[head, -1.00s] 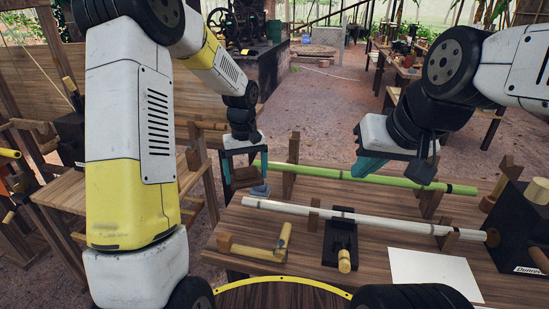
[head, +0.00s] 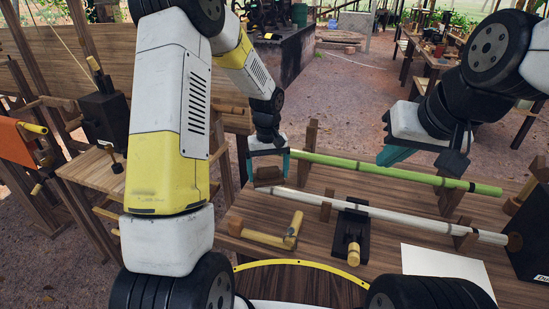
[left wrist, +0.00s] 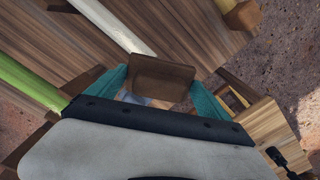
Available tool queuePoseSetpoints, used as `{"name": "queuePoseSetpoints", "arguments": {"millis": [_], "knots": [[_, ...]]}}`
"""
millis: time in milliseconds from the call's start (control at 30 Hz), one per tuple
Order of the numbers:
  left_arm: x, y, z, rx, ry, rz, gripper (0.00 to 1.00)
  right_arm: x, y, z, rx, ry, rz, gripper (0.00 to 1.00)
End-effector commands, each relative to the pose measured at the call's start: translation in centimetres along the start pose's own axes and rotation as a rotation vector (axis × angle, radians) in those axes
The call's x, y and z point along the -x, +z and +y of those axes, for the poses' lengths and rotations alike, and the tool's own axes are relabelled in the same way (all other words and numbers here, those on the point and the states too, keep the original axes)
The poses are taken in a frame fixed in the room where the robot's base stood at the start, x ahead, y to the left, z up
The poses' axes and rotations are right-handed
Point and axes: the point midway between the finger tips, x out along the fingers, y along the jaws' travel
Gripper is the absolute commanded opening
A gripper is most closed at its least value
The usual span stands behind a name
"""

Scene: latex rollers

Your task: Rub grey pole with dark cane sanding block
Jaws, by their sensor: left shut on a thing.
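The grey pole (head: 400,218) is a pale, nearly white rod lying across wooden rests on the table. My left gripper (head: 268,168) is at its left end, its teal fingers shut on the brown sanding block (head: 268,180). In the left wrist view the block (left wrist: 162,78) sits between the two fingers, and the end of the grey pole (left wrist: 130,38) reaches close to its edge. I cannot tell whether they touch. My right gripper (head: 424,160) hangs above the green pole, its fingers apart with nothing seen between them.
A green pole (head: 380,173) lies behind the grey one. In front are a black clamp-like tool (head: 352,232), a wooden piece (head: 265,237) with a yellow end and a white sheet (head: 440,268). A dark box (head: 530,235) stands at the right.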

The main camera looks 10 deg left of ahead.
Motion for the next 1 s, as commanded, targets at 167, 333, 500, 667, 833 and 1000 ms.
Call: {"name": "queuePoseSetpoints", "arguments": {"millis": [167, 333, 500, 667, 833, 1000], "knots": [[-0.04, -0.01, -0.01, 0.000, 0.000, 0.000, 0.58, 0.00, 0.00, 0.00, 0.000, 0.000, 0.000, 0.00], [-0.02, -0.01, 0.00, 0.000, 0.000, 0.001, 0.58, 0.00, 0.00, 0.00, 0.000, 0.000, 0.000, 0.00], [-0.02, -0.01, 0.00, 0.000, 0.000, 0.000, 0.58, 0.00, 0.00, 0.00, 0.000, 0.000, 0.000, 0.00], [-0.26, -0.01, 0.00, 0.000, 0.000, 0.000, 0.58, 0.00, 0.00, 0.00, 0.000, 0.000, 0.000, 0.00], [-0.62, -0.01, 0.00, 0.000, 0.000, 0.000, 0.58, 0.00, 0.00, 0.00, 0.000, 0.000, 0.000, 0.00], [-0.95, 0.00, -0.01, -0.001, 0.000, 0.000, 0.58, 0.00, 0.00, 0.00, 0.000, 0.000, 0.000, 0.00]]}}
